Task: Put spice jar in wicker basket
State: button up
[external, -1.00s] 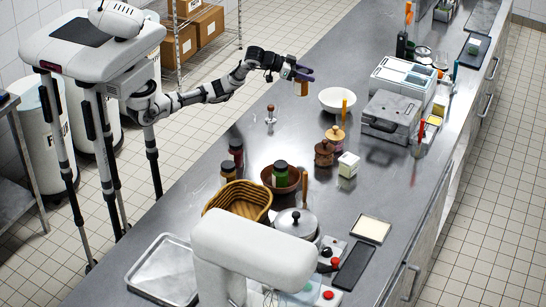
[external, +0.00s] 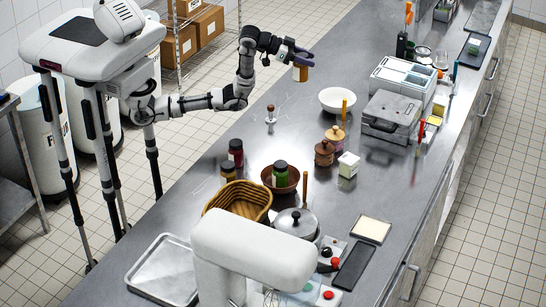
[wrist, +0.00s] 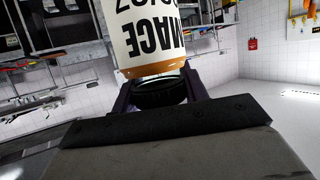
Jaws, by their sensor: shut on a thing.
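My gripper (external: 300,62) is shut on a spice jar (external: 300,73) and holds it up above the steel counter, at the top middle of the external view. In the wrist view the jar (wrist: 150,35) has a cream label reading MACE upside down, an orange-brown band and a dark end between the fingers. The wicker basket (external: 262,191) stands on the counter in the lower middle of the external view, well apart from the gripper. Its inside looks empty where it shows; the white mixer head hides part of its near side.
Dark-lidded jars (external: 236,152) stand behind the basket. A brown bowl (external: 294,187) holding a green jar and a lidded pot (external: 296,222) stand to its right. A white bowl (external: 337,101) and a small stamp-like tool (external: 269,120) sit nearer my gripper. Bare counter (external: 205,175) lies left of the jars.

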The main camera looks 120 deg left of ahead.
jog(key=w+d+r, duration=0.1)
jog(key=d, duration=0.7)
jog(key=w+d+r, duration=0.2)
jog(key=d, duration=0.5)
jog(key=s+d+f+p, duration=0.1)
jog(key=d+f, duration=0.4)
jog(key=d, duration=0.4)
jog(key=s+d+f, duration=0.2)
jog(key=d+f, duration=0.2)
jog(key=d, duration=0.4)
jog(key=s+d+f+p, duration=0.1)
jog(key=d+f, duration=0.4)
jog(key=d, duration=0.4)
jog(key=shift+s+d+f+p, duration=0.15)
jog(key=shift+f+p, duration=0.65)
jog(key=shift+f, duration=4.4)
jog(key=shift+s+d+f+p, duration=0.1)
jog(key=shift+f+p, duration=0.65)
jog(key=shift+f, duration=4.4)
